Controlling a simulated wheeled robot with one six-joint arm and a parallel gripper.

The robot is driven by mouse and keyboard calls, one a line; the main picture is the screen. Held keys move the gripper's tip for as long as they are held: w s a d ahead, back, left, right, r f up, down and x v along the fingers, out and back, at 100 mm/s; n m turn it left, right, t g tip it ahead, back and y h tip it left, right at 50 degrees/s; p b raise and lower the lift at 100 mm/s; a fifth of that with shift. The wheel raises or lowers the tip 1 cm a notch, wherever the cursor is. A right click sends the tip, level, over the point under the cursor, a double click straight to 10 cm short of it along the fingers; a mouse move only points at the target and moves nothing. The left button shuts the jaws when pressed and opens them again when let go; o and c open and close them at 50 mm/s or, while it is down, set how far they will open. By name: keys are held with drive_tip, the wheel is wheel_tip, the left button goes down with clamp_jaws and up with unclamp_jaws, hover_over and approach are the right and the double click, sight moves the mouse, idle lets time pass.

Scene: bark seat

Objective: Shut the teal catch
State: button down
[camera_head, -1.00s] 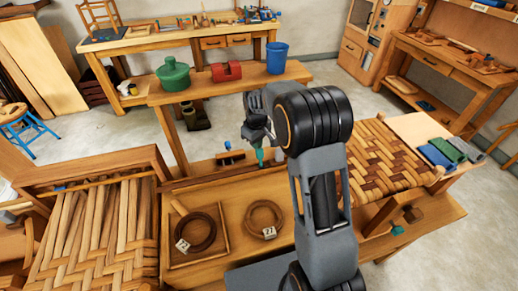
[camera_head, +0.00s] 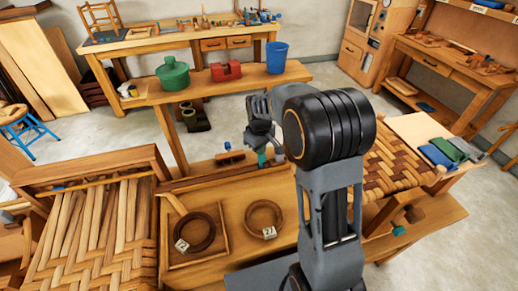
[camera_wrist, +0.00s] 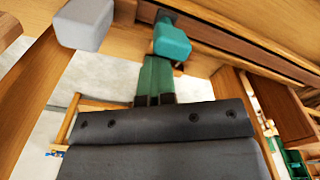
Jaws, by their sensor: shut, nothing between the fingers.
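The teal catch (camera_wrist: 172,42) is a small rounded block on a dark mount at the wooden rail, at the top middle of the wrist view. My gripper (camera_wrist: 157,62) is shut and empty, its green fingers side by side. Their tips are at the near lower edge of the catch; I cannot tell if they touch it. In the head view my gripper (camera_head: 262,147) points down at the back edge of the bench, with a teal patch at its tip. My arm hides the bench right of it.
A pale grey block (camera_wrist: 84,24) sits left of the catch in the wrist view. Two coiled rings, one dark (camera_head: 195,232) and one lighter (camera_head: 264,217), lie on the bench with tags. A woven seat (camera_head: 400,165) is at right. A blue bucket (camera_head: 276,58) stands behind.

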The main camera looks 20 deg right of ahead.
drive_tip(key=shift+s+f+g, duration=0.3)
drive_tip(key=shift+s+f, duration=0.15)
drive_tip(key=shift+f, duration=0.4)
drive_tip(key=shift+r, duration=0.1)
drive_tip(key=shift+w+r+p, duration=0.15)
drive_tip(key=shift+r+p, duration=0.2)
drive_tip(key=shift+p, duration=0.05)
wheel_tip(320, 180, up, 8)
drive_tip(key=w+p, duration=0.1)
drive_tip(key=p, duration=0.4)
drive_tip(key=shift+w+p, duration=0.2)
drive_tip(key=shift+p, duration=0.2)
drive_tip(key=shift+f, duration=0.1)
